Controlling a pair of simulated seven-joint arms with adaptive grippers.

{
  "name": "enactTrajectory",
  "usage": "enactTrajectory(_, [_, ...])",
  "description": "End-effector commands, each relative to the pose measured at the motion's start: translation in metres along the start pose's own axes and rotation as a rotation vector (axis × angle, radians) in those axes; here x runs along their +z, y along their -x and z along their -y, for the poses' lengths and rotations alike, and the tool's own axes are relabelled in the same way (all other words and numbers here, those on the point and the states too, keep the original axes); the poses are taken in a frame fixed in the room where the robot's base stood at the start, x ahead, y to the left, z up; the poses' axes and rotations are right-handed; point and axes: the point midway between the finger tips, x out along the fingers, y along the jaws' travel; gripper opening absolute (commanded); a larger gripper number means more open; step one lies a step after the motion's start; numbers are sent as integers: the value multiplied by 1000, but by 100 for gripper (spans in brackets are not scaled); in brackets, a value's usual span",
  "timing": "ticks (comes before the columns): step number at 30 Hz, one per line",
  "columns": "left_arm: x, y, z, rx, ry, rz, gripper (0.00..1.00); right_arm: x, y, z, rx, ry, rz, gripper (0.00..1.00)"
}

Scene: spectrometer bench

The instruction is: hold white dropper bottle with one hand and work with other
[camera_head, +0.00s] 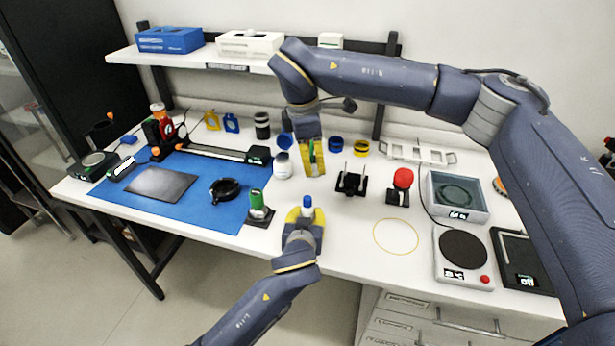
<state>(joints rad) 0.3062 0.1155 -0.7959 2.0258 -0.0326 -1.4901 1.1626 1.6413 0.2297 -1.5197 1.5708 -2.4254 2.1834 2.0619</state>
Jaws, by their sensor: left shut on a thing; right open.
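My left gripper (304,214) is shut near the front edge of the table on what appears to be the white dropper bottle. Its blue top (307,201) stands upright between the yellow fingers, and its body is mostly hidden by them. My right gripper (313,172) is open, pointing down over the table behind the left one and apart from it. A green shape shows at its yellow fingers; I cannot tell whether it is between or behind them. A white jar with a dark lid (282,166) stands just left of the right gripper.
A green-topped item on a black base (259,210) stands close left of my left gripper. A black stand (351,183) and red-knobbed device (399,187) are to the right. A blue mat (205,206) lies left. The yellow-ringed patch (396,237) is clear.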

Motion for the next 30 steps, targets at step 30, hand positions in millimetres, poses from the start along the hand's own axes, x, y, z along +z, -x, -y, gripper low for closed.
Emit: enactTrajectory(30, [1,0,0,0,-1,2,0,8,-9,6,-36,1754,-16,40])
